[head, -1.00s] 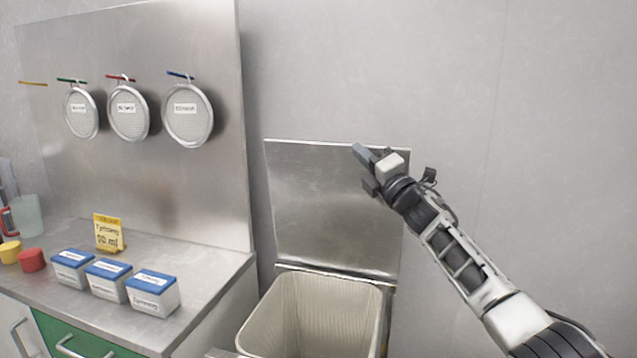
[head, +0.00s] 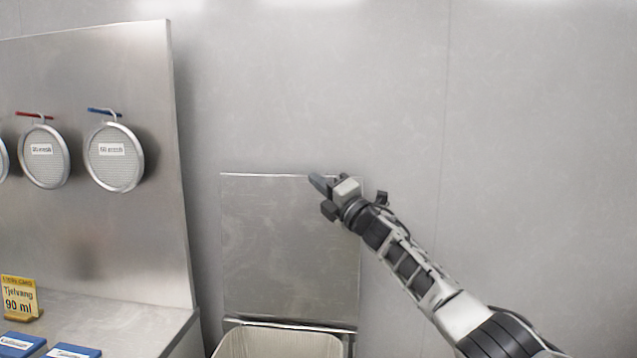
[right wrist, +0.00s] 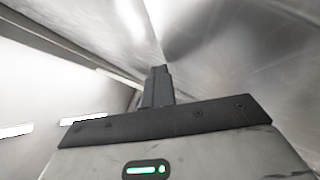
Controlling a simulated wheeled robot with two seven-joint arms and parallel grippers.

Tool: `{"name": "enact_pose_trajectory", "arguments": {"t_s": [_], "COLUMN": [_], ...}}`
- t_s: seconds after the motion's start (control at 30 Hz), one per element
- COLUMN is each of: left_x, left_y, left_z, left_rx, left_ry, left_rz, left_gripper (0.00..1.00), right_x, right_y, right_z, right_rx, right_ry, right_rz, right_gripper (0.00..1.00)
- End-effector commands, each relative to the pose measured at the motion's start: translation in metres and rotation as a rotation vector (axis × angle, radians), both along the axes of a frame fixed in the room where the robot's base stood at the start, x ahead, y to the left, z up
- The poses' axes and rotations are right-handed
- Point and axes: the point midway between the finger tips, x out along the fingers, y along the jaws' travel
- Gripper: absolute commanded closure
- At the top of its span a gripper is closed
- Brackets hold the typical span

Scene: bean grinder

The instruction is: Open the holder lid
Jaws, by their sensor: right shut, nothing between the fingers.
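The holder lid (head: 285,250) is a flat metal panel that stands upright against the grey wall in the head view. The holder (head: 280,343) below it is a pale ribbed bin, its top open and its lower part cut off by the frame. My right gripper (head: 322,195) is shut and empty, in front of the lid's upper right part near its top edge. In the right wrist view the shut fingers (right wrist: 158,86) point at a shiny metal surface; I cannot tell whether they touch it. My left gripper is not in view.
A steel counter (head: 120,325) with blue-lidded boxes (head: 20,344) and a yellow sign (head: 19,296) stands at the left. Round sieves (head: 113,157) hang on the steel back panel (head: 100,235). The wall at the right is bare.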

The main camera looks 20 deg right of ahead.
Motion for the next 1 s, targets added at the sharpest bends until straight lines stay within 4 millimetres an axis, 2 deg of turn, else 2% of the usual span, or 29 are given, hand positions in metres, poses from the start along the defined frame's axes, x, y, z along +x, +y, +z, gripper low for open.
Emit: {"name": "enact_pose_trajectory", "arguments": {"t_s": [0.03,0.23,0.37,0.67,1.0], "left_x": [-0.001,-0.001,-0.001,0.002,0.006], "left_y": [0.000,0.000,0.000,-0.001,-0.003], "left_z": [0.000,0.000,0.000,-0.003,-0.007], "left_rx": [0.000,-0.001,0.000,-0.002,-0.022], "left_ry": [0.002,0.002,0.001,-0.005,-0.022], "left_rz": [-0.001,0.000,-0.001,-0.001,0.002], "left_gripper": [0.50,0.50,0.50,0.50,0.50], "right_x": [0.001,-0.002,-0.011,-0.054,-0.116], "right_y": [-0.006,-0.009,-0.015,-0.028,-0.051], "right_z": [0.010,0.009,0.004,-0.020,-0.049], "right_rx": [0.009,0.010,0.008,0.000,-0.002], "right_ry": [-0.008,-0.009,-0.009,-0.005,-0.003], "right_rz": [-0.016,-0.018,-0.019,-0.009,-0.004], "right_gripper": [1.00,1.00,1.00,1.00,1.00]}}
